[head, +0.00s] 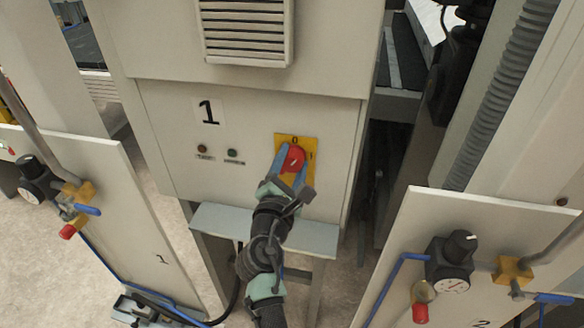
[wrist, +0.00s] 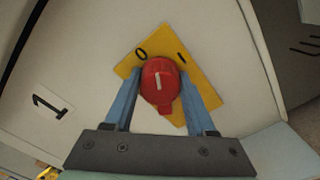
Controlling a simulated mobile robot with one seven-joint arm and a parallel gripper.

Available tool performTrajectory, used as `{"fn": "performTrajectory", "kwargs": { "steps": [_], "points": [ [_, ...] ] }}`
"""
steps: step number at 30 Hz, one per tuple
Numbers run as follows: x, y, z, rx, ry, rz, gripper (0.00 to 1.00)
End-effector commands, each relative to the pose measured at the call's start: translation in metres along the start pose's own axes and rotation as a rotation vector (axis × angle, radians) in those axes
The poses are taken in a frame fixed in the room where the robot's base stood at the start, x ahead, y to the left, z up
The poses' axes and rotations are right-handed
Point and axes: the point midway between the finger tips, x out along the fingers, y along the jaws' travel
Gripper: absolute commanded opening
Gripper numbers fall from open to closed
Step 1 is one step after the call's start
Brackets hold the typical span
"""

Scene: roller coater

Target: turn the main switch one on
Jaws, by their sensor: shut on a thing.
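The main switch is a red rotary knob (head: 291,158) on a yellow plate (head: 311,147), set in the grey cabinet front marked 1. In the wrist view the knob (wrist: 160,92) carries a white line that points up, between the 0 at upper left and the I mark at upper right. My gripper (head: 290,165) is at the knob, with a blue finger on each side of it. In the wrist view my gripper (wrist: 161,82) is shut on the knob; the lower right of the yellow plate (wrist: 202,70) shows beside the fingers.
Two small indicators (head: 232,153) sit left of the switch. A grey ledge (head: 220,222) juts out below it, close to my arm. Panels with valves and gauges stand at left (head: 110,215) and right (head: 400,270). A vent (head: 246,30) is above.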

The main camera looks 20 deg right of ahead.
Motion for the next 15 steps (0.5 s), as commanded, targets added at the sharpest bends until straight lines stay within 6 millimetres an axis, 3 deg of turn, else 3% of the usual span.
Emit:
{"fn": "performTrajectory", "kwargs": {
  "steps": [15],
  "points": [
    [-0.0003, -0.0034, -0.0036, 0.494, 0.0, 0.0, 0.0]
  ]
}}
